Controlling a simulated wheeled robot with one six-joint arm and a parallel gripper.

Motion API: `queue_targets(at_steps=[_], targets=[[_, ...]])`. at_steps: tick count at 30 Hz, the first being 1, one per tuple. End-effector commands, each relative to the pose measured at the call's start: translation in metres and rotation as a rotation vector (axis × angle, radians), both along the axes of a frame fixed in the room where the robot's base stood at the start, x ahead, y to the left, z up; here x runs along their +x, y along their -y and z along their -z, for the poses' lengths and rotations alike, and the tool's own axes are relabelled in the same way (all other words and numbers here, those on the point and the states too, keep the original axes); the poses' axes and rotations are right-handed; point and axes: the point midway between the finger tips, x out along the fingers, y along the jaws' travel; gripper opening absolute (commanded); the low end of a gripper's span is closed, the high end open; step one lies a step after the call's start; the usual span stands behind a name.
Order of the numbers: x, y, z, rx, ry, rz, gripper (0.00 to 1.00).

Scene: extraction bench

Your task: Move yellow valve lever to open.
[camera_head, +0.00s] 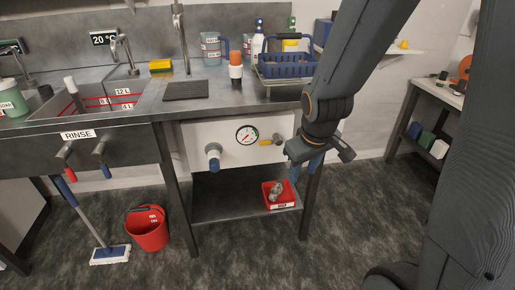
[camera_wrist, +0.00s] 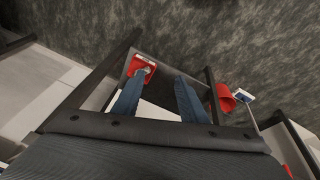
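The yellow valve lever (camera_head: 271,142) is on the white panel below the bench top, just right of the round gauge (camera_head: 247,135). It appears to lie roughly horizontal. My gripper (camera_head: 305,169) is to the right of the lever in the head view, near the panel's right end, with its blue fingers pointing down. In the wrist view, the two blue fingers of my gripper (camera_wrist: 158,82) are spread apart with nothing between them. The lever cannot be made out in the wrist view.
A red tray (camera_head: 281,204) sits on the lower shelf under the panel. A blue-tipped pipe fitting (camera_head: 214,158) sticks out left of the gauge. A blue basket (camera_head: 287,64) stands on the bench above. A red bucket (camera_head: 148,230) and a mop (camera_head: 110,254) are on the floor at left.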

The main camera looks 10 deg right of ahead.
Motion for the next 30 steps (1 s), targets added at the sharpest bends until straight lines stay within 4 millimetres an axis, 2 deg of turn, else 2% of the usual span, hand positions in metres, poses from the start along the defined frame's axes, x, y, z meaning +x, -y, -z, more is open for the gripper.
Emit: queue_targets(at_steps=[1, 6, 9, 12, 15, 18, 21, 25, 30], targets=[[0.036, 0.006, 0.031, -0.032, 0.072, -0.088, 0.39], [0.142, 0.016, 0.079, -0.175, 0.357, -0.407, 0.39], [0.193, 0.016, 0.102, -0.274, 0.527, -0.583, 0.39], [0.236, 0.015, 0.122, -0.384, 0.701, -0.738, 0.39], [0.268, 0.011, 0.140, -0.505, 0.878, -0.869, 0.39], [0.288, 0.008, 0.156, -0.632, 1.050, -0.968, 0.39], [0.297, 0.005, 0.166, -0.752, 1.204, -1.025, 0.39], [0.298, 0.005, 0.173, -0.874, 1.350, -1.052, 0.39], [0.296, 0.006, 0.174, -0.958, 1.441, -1.053, 0.39]])
